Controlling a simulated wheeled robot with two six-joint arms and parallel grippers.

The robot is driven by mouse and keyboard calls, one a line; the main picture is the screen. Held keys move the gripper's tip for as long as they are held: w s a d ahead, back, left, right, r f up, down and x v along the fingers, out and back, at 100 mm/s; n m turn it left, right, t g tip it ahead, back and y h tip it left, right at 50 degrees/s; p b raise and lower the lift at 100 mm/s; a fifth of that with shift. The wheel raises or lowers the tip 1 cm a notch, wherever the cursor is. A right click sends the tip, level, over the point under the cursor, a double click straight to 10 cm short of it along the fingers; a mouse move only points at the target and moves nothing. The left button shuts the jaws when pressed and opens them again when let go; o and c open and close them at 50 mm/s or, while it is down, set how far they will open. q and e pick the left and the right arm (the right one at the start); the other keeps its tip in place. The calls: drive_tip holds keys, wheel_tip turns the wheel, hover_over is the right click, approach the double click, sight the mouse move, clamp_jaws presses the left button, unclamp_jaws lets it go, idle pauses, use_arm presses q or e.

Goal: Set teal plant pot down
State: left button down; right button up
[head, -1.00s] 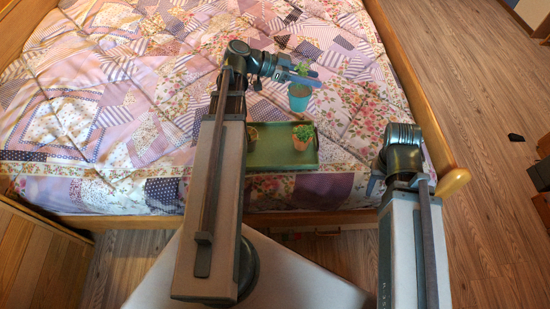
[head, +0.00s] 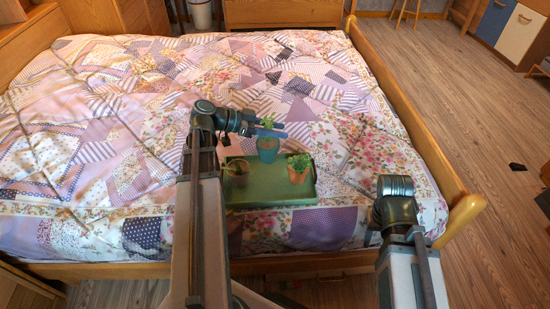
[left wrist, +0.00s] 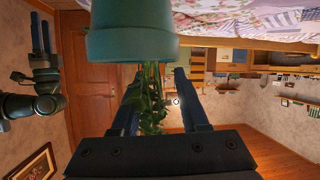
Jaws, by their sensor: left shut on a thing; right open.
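The teal plant pot (head: 267,143) with a green plant is at the far edge of the green tray (head: 262,194) on the bed. I cannot tell whether its base touches the tray. My left gripper (head: 272,131) is shut on the potted plant; in the left wrist view its two fingers (left wrist: 160,105) flank the leaves, and the teal pot (left wrist: 132,30) fills the top. My right gripper (head: 371,237) is open at the front right of the bed, its fingers mostly hidden by its wrist.
A terracotta pot with a plant (head: 298,174) stands at the tray's right, and a brownish pot (head: 237,172) stands at its left beside my left arm. The tray's front middle is bare. The wooden bed rail (head: 405,115) runs along the right side.

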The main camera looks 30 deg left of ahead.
use_arm(q)
drive_tip(key=shift+f+b, duration=3.25)
drive_tip(key=shift+f, duration=0.6)
drive_tip(key=shift+r, duration=0.1)
drive_tip(key=c, duration=0.9)
unclamp_jaws()
drive_tip(key=shift+f, duration=0.2)
drive_tip(key=o, duration=0.5)
